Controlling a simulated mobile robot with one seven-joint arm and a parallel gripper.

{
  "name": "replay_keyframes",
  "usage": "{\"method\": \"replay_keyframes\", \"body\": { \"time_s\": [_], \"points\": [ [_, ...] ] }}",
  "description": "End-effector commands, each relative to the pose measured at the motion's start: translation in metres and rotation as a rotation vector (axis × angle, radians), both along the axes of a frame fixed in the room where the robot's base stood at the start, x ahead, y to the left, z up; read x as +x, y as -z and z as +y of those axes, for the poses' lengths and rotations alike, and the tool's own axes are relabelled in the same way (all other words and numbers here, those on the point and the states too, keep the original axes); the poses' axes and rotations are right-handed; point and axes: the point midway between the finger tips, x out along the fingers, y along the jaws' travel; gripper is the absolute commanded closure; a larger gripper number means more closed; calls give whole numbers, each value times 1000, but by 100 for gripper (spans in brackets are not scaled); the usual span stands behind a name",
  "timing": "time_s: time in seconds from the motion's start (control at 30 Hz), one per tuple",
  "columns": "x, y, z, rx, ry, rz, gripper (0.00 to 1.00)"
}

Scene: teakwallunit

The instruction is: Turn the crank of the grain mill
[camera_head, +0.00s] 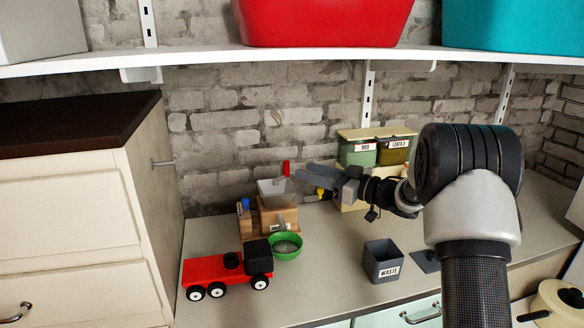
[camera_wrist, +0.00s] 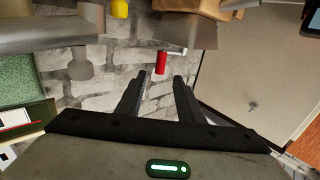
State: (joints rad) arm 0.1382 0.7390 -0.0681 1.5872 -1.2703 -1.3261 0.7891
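The grain mill is a wooden box (camera_head: 278,214) with a grey hopper (camera_head: 276,190) on top, standing on the counter near the brick wall. Its crank has a red handle (camera_head: 286,168) that stands upright above the hopper. My gripper (camera_head: 304,178) is just right of the red handle, reaching in from the right. In the wrist view the red handle (camera_wrist: 161,64) is just beyond the fingertips, in line with the gap between them. The fingers (camera_wrist: 157,84) are apart with nothing between them. Whether a finger touches the handle cannot be told.
A green bowl (camera_head: 286,246) stands before the mill, and a red toy truck (camera_head: 226,268) to its front left. A grey waste bin (camera_head: 382,264) is at front right. Rice and lentils containers (camera_head: 376,152) stand behind my arm. A white shelf (camera_head: 300,56) runs above.

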Motion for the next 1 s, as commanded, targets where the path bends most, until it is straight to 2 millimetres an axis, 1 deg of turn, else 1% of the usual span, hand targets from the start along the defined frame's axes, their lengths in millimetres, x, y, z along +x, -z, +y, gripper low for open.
{"method": "replay_keyframes", "body": {
  "time_s": [0.03,0.1,0.23,0.4,0.67,0.73,0.77,0.87,0.97,1.0],
  "points": [
    [-6,0,-11,0,4,0,66],
    [-13,0,-21,0,2,0,66],
    [-22,0,-35,-1,2,-2,66],
    [-27,0,-42,-1,0,0,66],
    [-27,0,-43,-1,0,0,66],
    [-26,-3,-43,-4,7,-4,66],
    [-25,-7,-43,-8,18,-8,66],
    [-15,-36,-48,-46,113,-37,66],
    [-4,-85,-65,-114,297,-70,66],
    [-2,-107,-75,-145,388,-75,66]
  ]
}}
